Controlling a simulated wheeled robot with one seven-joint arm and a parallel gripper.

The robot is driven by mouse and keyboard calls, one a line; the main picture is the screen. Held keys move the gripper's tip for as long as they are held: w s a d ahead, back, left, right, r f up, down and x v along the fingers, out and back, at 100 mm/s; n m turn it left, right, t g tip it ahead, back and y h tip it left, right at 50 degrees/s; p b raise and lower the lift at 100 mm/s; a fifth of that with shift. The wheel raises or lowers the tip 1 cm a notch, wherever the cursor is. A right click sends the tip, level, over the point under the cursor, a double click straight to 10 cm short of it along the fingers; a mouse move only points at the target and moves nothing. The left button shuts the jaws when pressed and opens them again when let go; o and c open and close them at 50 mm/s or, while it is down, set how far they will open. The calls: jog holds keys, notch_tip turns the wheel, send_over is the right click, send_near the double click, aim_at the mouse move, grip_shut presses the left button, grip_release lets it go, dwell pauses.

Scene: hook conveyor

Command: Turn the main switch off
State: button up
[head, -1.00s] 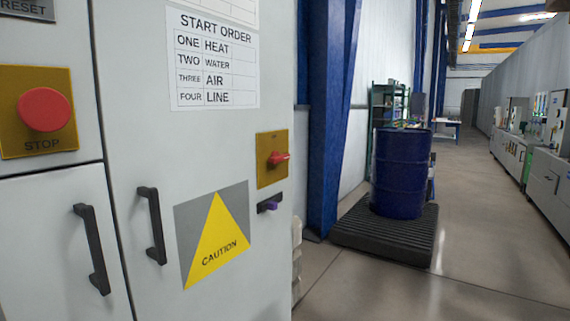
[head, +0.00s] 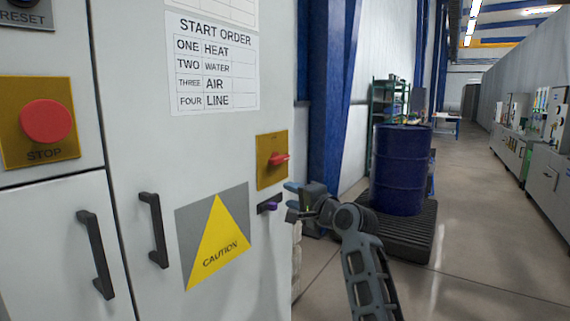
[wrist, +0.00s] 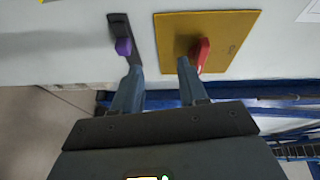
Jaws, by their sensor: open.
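A red rotary switch handle (head: 279,158) sits on a yellow plate (head: 268,172) near the right edge of the grey cabinet door. Below it is a small purple handle (head: 270,206) on a dark mount. In the wrist view the red handle (wrist: 201,55) is just past the right finger and the purple handle (wrist: 124,46) just past the left finger. My gripper (head: 291,202) is open and empty, close to the cabinet's right edge beside both handles. In the wrist view my gripper (wrist: 157,82) shows its two fingers spread apart. I cannot tell whether a finger touches either handle.
The cabinet also carries a red STOP button (head: 45,121), two black door handles (head: 154,230), a caution sign (head: 215,238) and a start order sheet (head: 212,62). A blue drum (head: 400,170) stands on a black pallet at right. The floor beyond is clear.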

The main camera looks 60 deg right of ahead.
jog(key=m, duration=0.1)
send_near(282, 160)
jog(key=shift+t, duration=0.3)
jog(key=x, duration=0.4)
jog(key=p+x, duration=0.1)
jog(key=x, duration=0.3)
jog(key=shift+w+d+f, duration=0.25)
grip_shut()
